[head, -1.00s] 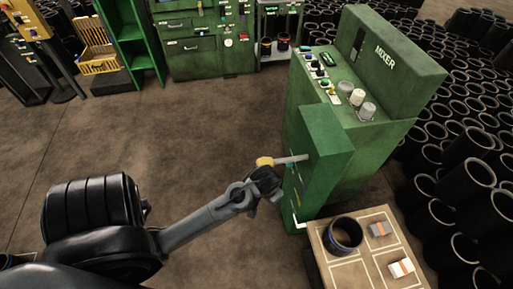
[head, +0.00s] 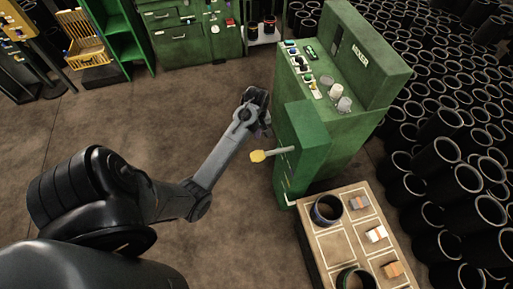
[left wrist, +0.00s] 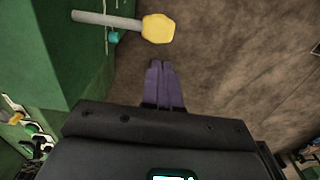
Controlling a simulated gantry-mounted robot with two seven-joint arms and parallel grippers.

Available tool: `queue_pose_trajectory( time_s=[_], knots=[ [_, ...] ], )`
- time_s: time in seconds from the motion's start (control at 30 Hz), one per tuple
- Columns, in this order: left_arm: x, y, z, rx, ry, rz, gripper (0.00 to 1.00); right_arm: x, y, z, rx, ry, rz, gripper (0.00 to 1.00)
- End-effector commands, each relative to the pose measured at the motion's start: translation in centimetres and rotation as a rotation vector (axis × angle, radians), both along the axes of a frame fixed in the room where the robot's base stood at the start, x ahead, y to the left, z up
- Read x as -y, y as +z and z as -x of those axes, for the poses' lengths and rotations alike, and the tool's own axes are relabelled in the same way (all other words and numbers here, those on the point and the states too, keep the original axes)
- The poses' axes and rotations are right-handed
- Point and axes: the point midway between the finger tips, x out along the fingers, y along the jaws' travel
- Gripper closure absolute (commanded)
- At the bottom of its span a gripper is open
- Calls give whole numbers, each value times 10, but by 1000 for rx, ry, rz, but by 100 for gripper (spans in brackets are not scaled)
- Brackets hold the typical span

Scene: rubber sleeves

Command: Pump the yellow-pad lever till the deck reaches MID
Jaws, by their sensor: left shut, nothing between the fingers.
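The lever's yellow pad (head: 258,156) sits at the end of a grey rod (head: 281,151) that sticks out from the green box on the mixer's side. The pad (left wrist: 158,28) also shows at the top of the left wrist view. My left gripper (head: 262,126) is beyond the pad in the head view, apart from it. In the left wrist view its purple fingers (left wrist: 164,84) are together and empty, pointing toward the pad with a gap between. A wooden-topped platform (head: 325,250) stands beside the mixer; I cannot tell if it is the deck. No MID mark is readable. My right gripper is out of view.
The green mixer (head: 345,120) stands right of the lever, with knobs and cups on top. Black sleeves (head: 450,120) crowd the floor on the right. A sleeve (head: 327,209) and small boxes lie on the platform. The brown floor (head: 130,110) to the left is open.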

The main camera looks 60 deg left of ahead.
Motion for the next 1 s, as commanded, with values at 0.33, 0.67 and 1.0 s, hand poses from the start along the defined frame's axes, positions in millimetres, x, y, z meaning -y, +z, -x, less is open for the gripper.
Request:
queue_pose_trajectory(
  time_s=[0.33, 0.67, 1.0],
  knots=[
    [0, 0, 0, 0, 1, 0, 100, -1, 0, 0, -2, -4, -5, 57],
    [0, -26, 1, -3, 0, 2, 100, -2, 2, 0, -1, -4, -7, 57],
    [0, -89, 0, -2, -1, 1, 100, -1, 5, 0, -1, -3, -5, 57]
  ],
)
